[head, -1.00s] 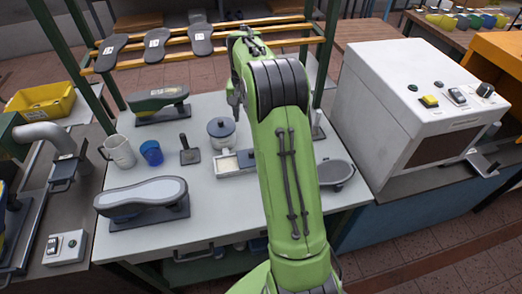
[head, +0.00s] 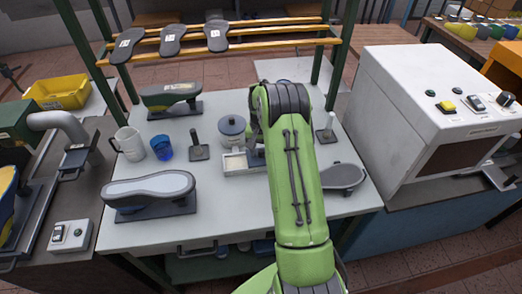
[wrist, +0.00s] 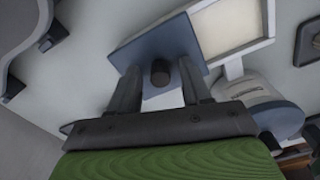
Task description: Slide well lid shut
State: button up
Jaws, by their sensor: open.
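The well is a pale box (head: 230,171) with a cream-coloured inside, near the middle of the table. Its open part (wrist: 229,24) shows in the wrist view. The blue-grey lid (wrist: 151,47) lies beside that opening and leaves it uncovered. A dark round knob (wrist: 160,73) stands on the lid. My gripper (wrist: 161,70) is open, with one finger on each side of the knob and gaps between. Whether the fingertips touch the lid, I cannot tell. In the head view my arm hides the gripper and most of the lid.
A lidded pot (head: 232,130) stands close behind the well. A dark stamp-like tool (head: 199,150) and a blue cup (head: 162,149) are to the left. The table front is clear between the shoe last (head: 149,187) and my arm.

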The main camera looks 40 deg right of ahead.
grip_shut()
dwell(0.3)
jog(key=w+a, duration=0.1)
jog(key=a, duration=0.1)
jog(key=w+a, duration=0.1)
jog(key=a, duration=0.2)
jog(key=w+a, duration=0.2)
jog(key=a, duration=0.1)
jog(key=shift+a, duration=0.1)
grip_release()
jog(key=shift+a, duration=0.1)
jog(key=shift+r, duration=0.1)
notch_tip(320, 180, up, 16)
jog(key=p, duration=0.1)
jog(key=shift+f, duration=0.2)
